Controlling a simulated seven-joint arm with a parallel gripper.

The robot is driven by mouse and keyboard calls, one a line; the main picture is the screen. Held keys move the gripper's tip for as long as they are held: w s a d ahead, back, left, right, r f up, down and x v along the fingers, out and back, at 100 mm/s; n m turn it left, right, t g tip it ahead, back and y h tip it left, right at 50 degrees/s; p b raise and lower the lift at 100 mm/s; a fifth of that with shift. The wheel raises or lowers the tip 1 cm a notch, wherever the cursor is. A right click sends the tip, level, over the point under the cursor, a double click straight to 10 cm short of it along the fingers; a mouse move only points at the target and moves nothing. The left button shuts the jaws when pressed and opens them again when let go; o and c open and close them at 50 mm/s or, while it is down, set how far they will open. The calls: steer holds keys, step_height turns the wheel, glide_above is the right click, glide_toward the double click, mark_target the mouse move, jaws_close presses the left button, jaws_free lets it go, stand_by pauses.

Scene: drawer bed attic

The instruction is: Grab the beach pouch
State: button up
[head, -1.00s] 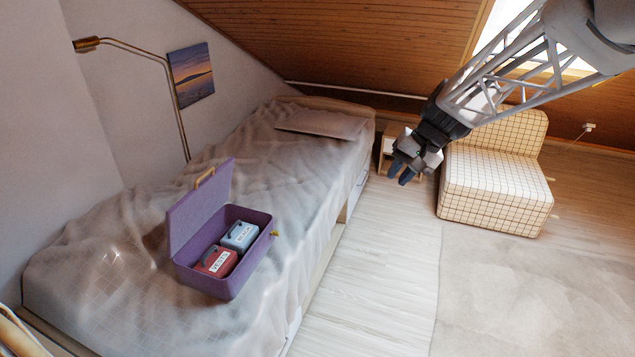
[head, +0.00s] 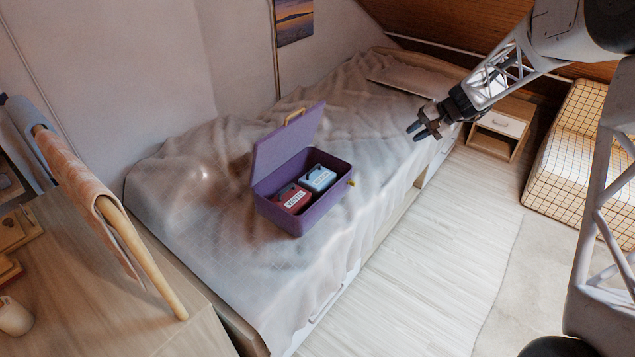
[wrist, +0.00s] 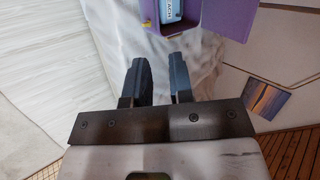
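The beach pouch is a light blue pouch (head: 318,178) with a white label, lying inside an open purple box (head: 312,212) on the bed. In the wrist view the pouch (wrist: 172,10) shows at the top edge, with part of its label reading "ACH", inside the purple box (wrist: 228,18). A red pouch (head: 291,198) with a white label lies beside it in the box. My gripper (head: 415,131) is in the air to the right of the box, apart from it. Its two fingers (wrist: 161,80) are spread with nothing between them.
The box's lid (head: 290,140) stands up at its back left side. A wooden desk (head: 110,300) with a towel-draped rail (head: 85,190) is at the left. A nightstand (head: 498,128) and checked chair (head: 580,150) are at the right. The floor (head: 430,260) beside the bed is clear.

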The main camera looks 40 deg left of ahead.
steer(key=w+a+f+g+y, duration=0.1)
steer(key=w+a+f, duration=0.2)
steer(key=a+f, duration=1)
steer(key=g+y, duration=0.1)
steer(key=y, duration=0.1)
glide_toward(314, 177)
step_height(314, 177, up, 5)
steer(key=w+d, duration=0.1)
steer(key=shift+w+d+f, duration=0.1)
steer(key=shift+f, duration=0.15)
steer(key=shift+x, duration=3.4)
steer(key=shift+s+x, duration=0.15)
steer(key=shift+x, duration=1.15)
steer(key=shift+s+x, duration=0.2)
steer(key=shift+x, duration=1.1)
steer(key=shift+d, duration=0.2)
